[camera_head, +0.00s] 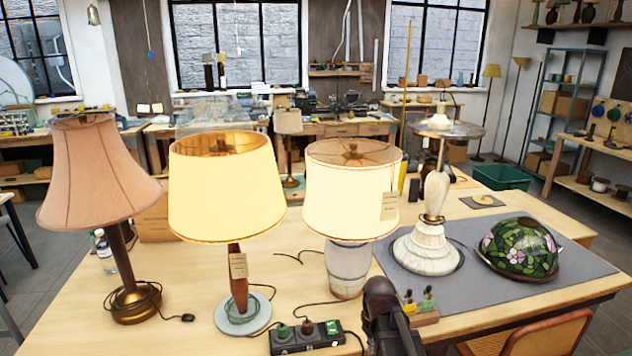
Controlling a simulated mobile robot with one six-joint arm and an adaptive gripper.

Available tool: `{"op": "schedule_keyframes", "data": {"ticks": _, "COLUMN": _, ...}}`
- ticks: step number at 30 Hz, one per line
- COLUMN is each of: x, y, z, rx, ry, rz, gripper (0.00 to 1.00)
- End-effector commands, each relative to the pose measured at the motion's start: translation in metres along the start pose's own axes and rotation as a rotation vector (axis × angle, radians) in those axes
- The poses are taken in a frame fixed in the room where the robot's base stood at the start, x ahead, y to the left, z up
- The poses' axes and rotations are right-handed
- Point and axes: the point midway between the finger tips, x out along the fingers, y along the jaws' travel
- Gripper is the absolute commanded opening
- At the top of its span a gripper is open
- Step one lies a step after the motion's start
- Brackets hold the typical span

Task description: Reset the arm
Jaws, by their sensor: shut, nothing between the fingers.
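My gripper (380,288) shows as a dark grey shape at the bottom middle, rising from the lower edge. It is shut and empty; its fingers are hard to make out. It is in front of the white ceramic lamp (348,268), right of the black power strip (306,337) and left of a small wooden block with switches (420,310). It hides part of the table edge behind it. Whether it touches anything cannot be told.
On the wooden table (85,300) stand a pink-shaded lamp (105,180), a lit cream-shaded lamp (225,195) and a marble lamp base (428,255). A stained-glass shade (520,248) lies on the grey mat (590,268). Cords lie between lamps. A chair (535,335) stands lower right.

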Motion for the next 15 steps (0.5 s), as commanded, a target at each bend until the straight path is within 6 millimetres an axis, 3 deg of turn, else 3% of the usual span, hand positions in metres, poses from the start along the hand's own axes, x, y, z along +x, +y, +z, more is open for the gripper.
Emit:
{"op": "schedule_keyframes", "data": {"ticks": 1, "x": 0.003, "y": -0.003, "z": 0.018, "rx": 0.073, "ry": 0.003, "rz": 0.001, "gripper": 0.00}}
{"op": "schedule_keyframes", "data": {"ticks": 6, "x": 0.007, "y": -0.006, "z": 0.048, "rx": 0.297, "ry": 0.011, "rz": 0.003, "gripper": 0.00}}
{"op": "schedule_keyframes", "data": {"ticks": 15, "x": 0.009, "y": -0.008, "z": 0.067, "rx": 0.468, "ry": 0.018, "rz": 0.003, "gripper": 0.00}}
